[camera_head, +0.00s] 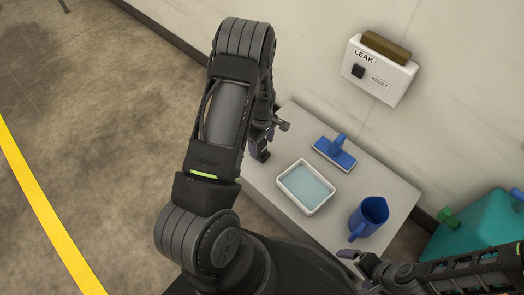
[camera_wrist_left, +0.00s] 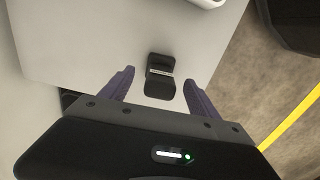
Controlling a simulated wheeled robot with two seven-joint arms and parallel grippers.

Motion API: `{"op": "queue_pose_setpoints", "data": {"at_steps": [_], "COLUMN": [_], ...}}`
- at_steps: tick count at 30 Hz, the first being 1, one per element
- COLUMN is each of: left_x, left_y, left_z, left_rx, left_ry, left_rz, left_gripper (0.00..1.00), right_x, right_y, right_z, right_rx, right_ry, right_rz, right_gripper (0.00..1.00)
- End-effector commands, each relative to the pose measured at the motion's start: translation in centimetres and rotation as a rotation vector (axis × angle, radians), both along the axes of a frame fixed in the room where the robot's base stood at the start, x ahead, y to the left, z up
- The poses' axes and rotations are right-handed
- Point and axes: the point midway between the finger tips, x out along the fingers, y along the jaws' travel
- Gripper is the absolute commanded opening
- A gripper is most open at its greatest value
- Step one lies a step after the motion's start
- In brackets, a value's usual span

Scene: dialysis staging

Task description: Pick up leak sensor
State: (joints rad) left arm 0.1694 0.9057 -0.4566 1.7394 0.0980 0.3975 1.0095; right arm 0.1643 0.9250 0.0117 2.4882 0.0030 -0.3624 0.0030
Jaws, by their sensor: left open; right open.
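A small black block with a pale stripe, which looks like the leak sensor (camera_wrist_left: 160,76), lies on the light grey table top in the left wrist view. My left gripper (camera_head: 271,143) is over the table's left end in the head view, where my arm and gripper hide the block. In the left wrist view my left gripper (camera_wrist_left: 158,88) is open, with its two purple fingers on either side of the block. Contact cannot be made out. My right gripper (camera_head: 354,256) is open and low at the table's front right edge.
A white tray of pale blue liquid (camera_head: 284,180), a blue-handled brush-like tool (camera_head: 336,151) and a blue jug (camera_head: 368,218) stand on the table (camera_head: 391,184). A white LEAK box (camera_head: 380,75) hangs on the wall behind. A teal container (camera_head: 478,226) is at the right.

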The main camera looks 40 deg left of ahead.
Motion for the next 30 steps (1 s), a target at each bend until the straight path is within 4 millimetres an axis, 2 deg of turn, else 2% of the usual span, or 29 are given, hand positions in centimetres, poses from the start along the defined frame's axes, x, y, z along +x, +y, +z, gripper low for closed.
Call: {"op": "queue_pose_setpoints", "data": {"at_steps": [8, 15, 19, 30], "left_x": [0.0, 0.0, 0.0, 0.1], "left_y": [0.0, -0.1, -0.1, -0.1], "left_z": [-0.4, -3.9, -5.1, -5.1], "left_rx": [0.000, 0.000, 0.000, 0.001], "left_ry": [0.000, 0.001, 0.000, -0.001], "left_rz": [0.000, 0.000, -0.001, -0.001], "left_gripper": [0.71, 0.71, 0.71, 0.71], "right_x": [0.1, 0.4, 0.5, 0.6], "right_y": [0.0, -0.4, -0.5, -0.6], "right_z": [-0.2, -2.0, -2.3, -2.2], "right_rx": [0.000, -0.006, -0.008, -0.009], "right_ry": [-0.001, -0.007, -0.009, -0.010], "right_rz": [0.000, -0.010, -0.013, -0.013], "right_gripper": [1.00, 1.00, 1.00, 1.00]}}
